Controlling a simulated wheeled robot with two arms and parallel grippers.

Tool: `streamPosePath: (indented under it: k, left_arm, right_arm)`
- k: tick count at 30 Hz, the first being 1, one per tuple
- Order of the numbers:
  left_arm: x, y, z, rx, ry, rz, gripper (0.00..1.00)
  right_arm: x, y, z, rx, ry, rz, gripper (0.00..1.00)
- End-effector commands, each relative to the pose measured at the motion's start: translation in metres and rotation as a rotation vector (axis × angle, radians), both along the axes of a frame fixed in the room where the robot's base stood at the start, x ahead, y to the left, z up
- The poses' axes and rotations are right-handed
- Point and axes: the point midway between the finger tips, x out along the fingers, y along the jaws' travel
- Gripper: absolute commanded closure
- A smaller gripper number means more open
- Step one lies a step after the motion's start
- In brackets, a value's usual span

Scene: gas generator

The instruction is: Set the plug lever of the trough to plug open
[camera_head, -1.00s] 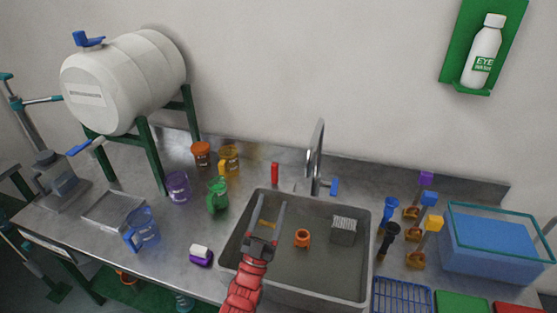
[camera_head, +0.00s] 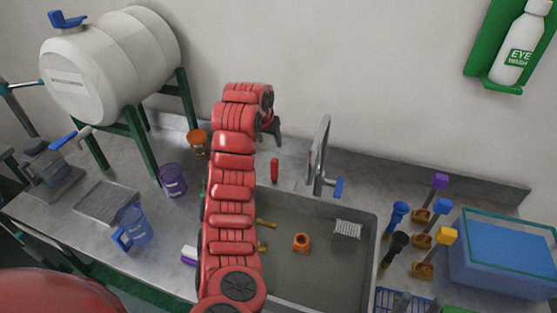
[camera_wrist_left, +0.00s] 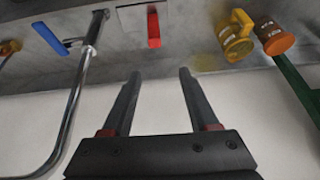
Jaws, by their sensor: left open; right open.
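The trough is the grey sink (camera_head: 372,250) in the bench. A short red lever (camera_head: 274,170) stands behind its back rim, left of the tap. In the left wrist view the red lever (camera_wrist_left: 153,28) sits on a pale square plate, beyond my fingertips. My left gripper (camera_head: 268,138) is open and empty, above and behind the red lever near the wall. In the left wrist view its two fingers (camera_wrist_left: 160,75) are apart and do not touch the lever. My right gripper (camera_head: 413,303) shows only as grey fingertips at the bottom edge, apart, over the blue rack.
The tap (camera_head: 319,155) with a blue handle (camera_head: 337,187) stands right of the red lever. An orange-lidded jar (camera_head: 198,143) and a purple cup (camera_head: 172,180) stand left of my arm. A yellow mug (camera_wrist_left: 235,38) shows in the left wrist view. A white barrel (camera_head: 115,65) stands further left.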

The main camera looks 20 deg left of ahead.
Motion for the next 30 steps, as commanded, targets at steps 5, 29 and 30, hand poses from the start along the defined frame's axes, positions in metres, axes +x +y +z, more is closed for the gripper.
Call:
streamPosePath:
  k: [5,29,30]
  left_arm:
    - [-0.02,-0.003,0.006,-0.035,0.082,-0.003,0.4]
    - [0.027,-0.005,-0.107,-0.039,0.088,0.001,0.4]
    - [0.029,-0.005,-0.112,-0.04,0.088,0.002,0.4]
  right_arm:
    - [0.0,0.0,-0.001,0.0,0.0,0.0,0.5]
    - [0.0,0.0,0.02,0.0,0.0,0.0,0.5]
    - [0.0,0.0,0.022,0.0,0.0,0.0,0.5]
